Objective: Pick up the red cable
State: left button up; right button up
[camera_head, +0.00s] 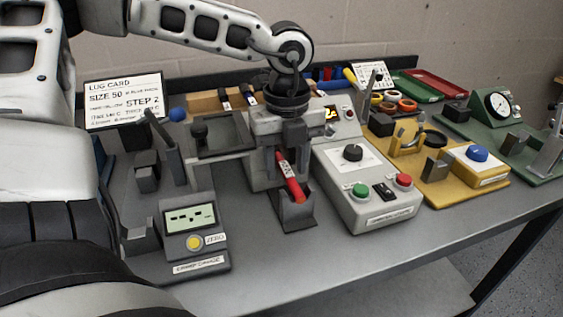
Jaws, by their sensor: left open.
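The red cable (297,190) is a short red piece with a pale printed label. It leans tilted in a dark grey holder (294,217) near the front of the bench. My left gripper (281,155) points down from above, directly over the holder. Its jaws are open, and the upper end of the cable shows between or just in front of them. I cannot tell whether the fingers touch the cable. The gripper hides part of the cable's top and what stands behind it. My right gripper is not in view.
A grey control box (345,206) with green and red buttons stands close to the right of the holder. A gauge unit (194,245) with a display is at the left. A yellow fixture (437,192) stands further right. The bench front (290,262) is bare.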

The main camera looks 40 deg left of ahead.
pick_arm(q)
grip_shut()
jog(key=shift+r, duration=0.1)
